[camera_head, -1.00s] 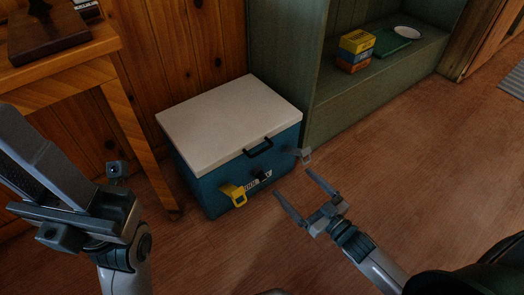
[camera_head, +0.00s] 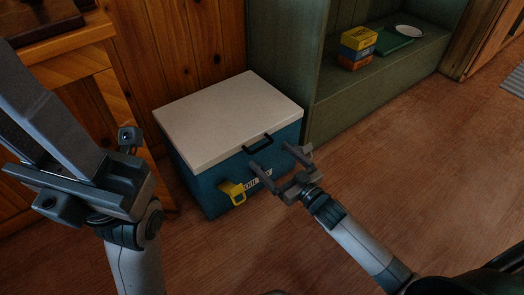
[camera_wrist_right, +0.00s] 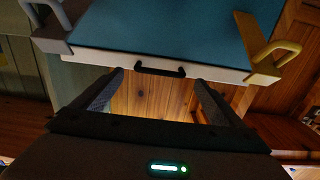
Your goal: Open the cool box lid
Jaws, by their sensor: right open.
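The cool box (camera_head: 215,190) stands on the floor with a blue body and a white lid (camera_head: 225,115), which lies shut. A black handle (camera_head: 258,144) is at the lid's front edge; it also shows in the right wrist view (camera_wrist_right: 160,68). A yellow latch (camera_head: 233,192) sticks out from the front, as it does in the right wrist view (camera_wrist_right: 266,50). A grey latch shows in that view (camera_wrist_right: 52,28). My right gripper (camera_head: 270,159) is open and empty before the front, its fingers either side of the handle in the wrist view. My left gripper (camera_head: 75,165) is raised at left, jaw state unclear.
A wooden table (camera_head: 75,68) stands left of the box. A green shelf unit (camera_head: 330,115) is close on its right, holding small boxes (camera_head: 357,47) and a plate (camera_head: 409,31). The wooden wall is behind. The floor (camera_head: 420,160) to the right is clear.

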